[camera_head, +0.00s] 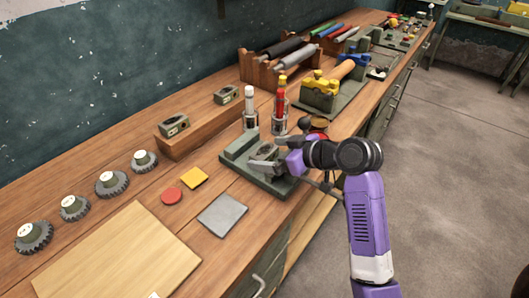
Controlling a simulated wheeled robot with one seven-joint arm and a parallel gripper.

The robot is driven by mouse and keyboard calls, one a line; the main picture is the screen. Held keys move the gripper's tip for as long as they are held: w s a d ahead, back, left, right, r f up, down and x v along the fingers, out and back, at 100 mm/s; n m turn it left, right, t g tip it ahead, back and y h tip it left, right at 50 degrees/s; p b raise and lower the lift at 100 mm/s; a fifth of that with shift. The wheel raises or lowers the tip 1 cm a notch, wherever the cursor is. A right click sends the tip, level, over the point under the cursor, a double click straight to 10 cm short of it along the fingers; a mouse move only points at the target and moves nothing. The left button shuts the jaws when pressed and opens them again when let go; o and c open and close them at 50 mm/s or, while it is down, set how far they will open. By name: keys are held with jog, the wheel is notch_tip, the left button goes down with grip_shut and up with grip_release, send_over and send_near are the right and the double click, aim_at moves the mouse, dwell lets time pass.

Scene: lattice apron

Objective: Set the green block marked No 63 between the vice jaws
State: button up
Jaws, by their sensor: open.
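The vice (239,147) is a dark green-grey fixture near the front edge of the bench. A small green-grey block (266,153) shows at its jaws, beside my fingers; I cannot read its marking or tell whether it sits fully down. My gripper (271,153) reaches in from the right over the vice, its fingers open around or close beside that block. My purple and black wrist hides the right side of the vice. Two similar blocks, one nearer (173,126) and one farther (227,94), stand on a wooden step; their numbers are too small to read.
In front lie a grey plate (223,215), a yellow square (194,178), a red disc (171,195) and a wooden board (115,255). Several gears line the left. Floor at right is clear.

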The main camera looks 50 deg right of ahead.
jog(key=v, duration=0.9)
jog(key=shift+s+r, duration=0.1)
jog(key=shift+s, duration=0.1)
jog(key=shift+s, duration=0.1)
